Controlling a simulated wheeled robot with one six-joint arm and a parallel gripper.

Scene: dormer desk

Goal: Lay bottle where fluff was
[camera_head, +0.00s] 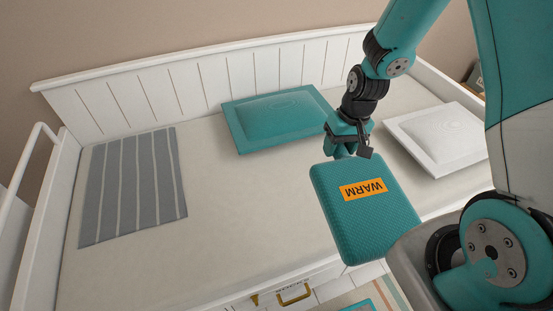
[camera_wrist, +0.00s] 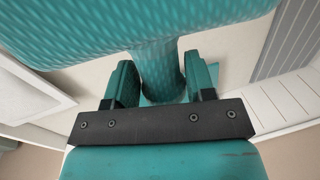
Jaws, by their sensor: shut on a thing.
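The bottle (camera_head: 345,215) is a flat teal hot-water bottle with a ribbed surface and an orange label reading WARM. My gripper (camera_head: 350,150) is shut on its neck and holds it over the front right part of the daybed. In the wrist view, the two fingers of my gripper (camera_wrist: 160,75) stand on either side of the neck, and the bottle's body (camera_wrist: 140,25) fills the top. A teal pillow (camera_head: 265,115) lies against the back panel, and a white pillow (camera_head: 440,138) lies at the right. Nothing in view is labelled as fluff.
A grey striped blanket (camera_head: 132,185) lies flat at the left of the daybed mattress (camera_head: 225,215). The mattress is bare between the blanket and the bottle. White panels and side rails (camera_head: 45,150) border the bed. A drawer with a brass handle (camera_head: 293,294) is at the front.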

